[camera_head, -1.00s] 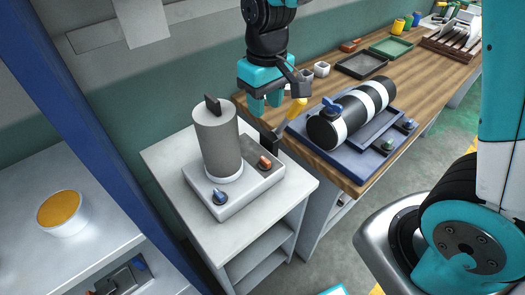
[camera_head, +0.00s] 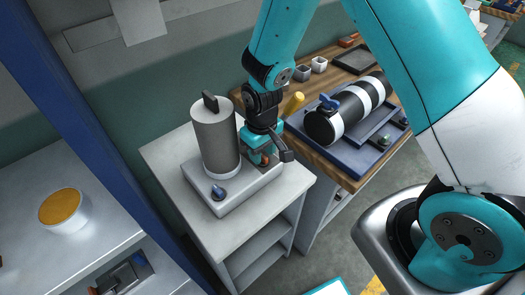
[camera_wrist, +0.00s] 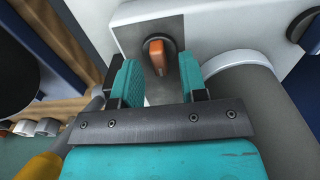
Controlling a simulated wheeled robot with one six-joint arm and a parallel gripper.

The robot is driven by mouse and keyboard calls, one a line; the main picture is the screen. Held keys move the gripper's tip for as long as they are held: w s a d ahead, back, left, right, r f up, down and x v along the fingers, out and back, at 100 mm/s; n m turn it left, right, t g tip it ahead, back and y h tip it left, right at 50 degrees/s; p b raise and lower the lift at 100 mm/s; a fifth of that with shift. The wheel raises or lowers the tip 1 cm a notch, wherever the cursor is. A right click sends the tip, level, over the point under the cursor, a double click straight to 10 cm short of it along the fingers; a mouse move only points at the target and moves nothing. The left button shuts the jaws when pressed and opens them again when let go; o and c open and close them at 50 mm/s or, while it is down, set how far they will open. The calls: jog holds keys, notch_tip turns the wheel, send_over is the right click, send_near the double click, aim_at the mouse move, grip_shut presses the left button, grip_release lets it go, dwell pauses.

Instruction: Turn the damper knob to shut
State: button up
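An orange knob (camera_head: 265,160) sits on a dark plate on the right part of a white machine base (camera_head: 233,199). It also shows in the wrist view (camera_wrist: 158,55), where it stands between and just beyond my fingertips. My gripper (camera_head: 257,150) is over this knob, pointing down, its teal fingers apart and empty in the wrist view (camera_wrist: 157,68). I see no contact with the knob. A grey cylinder (camera_head: 214,140) on the same base has a dark handle (camera_head: 210,100) on top. A blue knob (camera_head: 218,192) is at the base's front. No label shows which is the damper knob.
The grey cylinder stands close to the left of my gripper. To the right, a wooden bench (camera_head: 330,172) carries a black-and-white striped cylinder (camera_head: 345,112) with a blue handle (camera_head: 329,102). A yellow handle (camera_head: 293,104) rises just behind my gripper. A blue post (camera_head: 85,120) is at left.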

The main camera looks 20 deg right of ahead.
jog(key=shift+f, duration=0.45)
jog(key=shift+c, duration=0.4)
grip_shut()
